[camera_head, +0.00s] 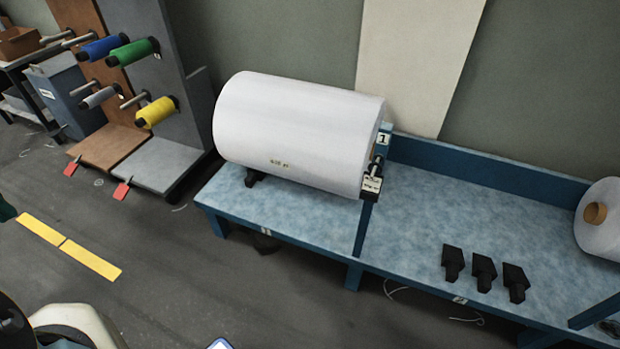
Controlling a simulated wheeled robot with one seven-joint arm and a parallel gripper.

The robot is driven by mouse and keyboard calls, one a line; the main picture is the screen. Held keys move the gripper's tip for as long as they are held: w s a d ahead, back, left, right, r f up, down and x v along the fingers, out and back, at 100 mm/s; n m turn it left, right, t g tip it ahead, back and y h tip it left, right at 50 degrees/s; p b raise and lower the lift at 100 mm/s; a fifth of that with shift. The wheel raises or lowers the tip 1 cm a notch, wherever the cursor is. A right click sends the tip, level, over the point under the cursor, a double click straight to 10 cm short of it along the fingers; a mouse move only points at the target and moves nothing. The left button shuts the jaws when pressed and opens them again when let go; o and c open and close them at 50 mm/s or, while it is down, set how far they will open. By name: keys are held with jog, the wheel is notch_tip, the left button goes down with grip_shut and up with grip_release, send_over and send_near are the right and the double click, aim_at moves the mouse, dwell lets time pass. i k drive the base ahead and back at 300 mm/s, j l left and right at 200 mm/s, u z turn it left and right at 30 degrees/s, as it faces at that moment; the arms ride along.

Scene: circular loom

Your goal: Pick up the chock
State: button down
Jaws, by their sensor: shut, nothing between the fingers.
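Three black chocks lie in a row on the blue bench (410,220), in the bay right of the divider: a left one (453,262), a middle one (484,271) and a right one (515,281). They are apart from each other, near the bench's front edge. Another black chock (253,178) sits at the front underside of the big white roll (290,130), partly hidden by it. My gripper is not in view. Parts that look like my own body show at the lower left corner.
A second white roll (600,225) lies at the right edge. A blue divider stands between the bays. A rack with blue, green and yellow spools (157,111) stands at the left. The floor in front of the bench is mostly clear, with yellow strips (90,260) and loose threads.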

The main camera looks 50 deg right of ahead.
aim_at(452, 257)
jog(key=k+z, duration=0.25)
jog(key=z, duration=0.2)
jog(key=k+z, duration=0.25)
jog(key=z, duration=0.25)
jog(key=k+z, duration=0.25)
jog(key=z, duration=0.2)
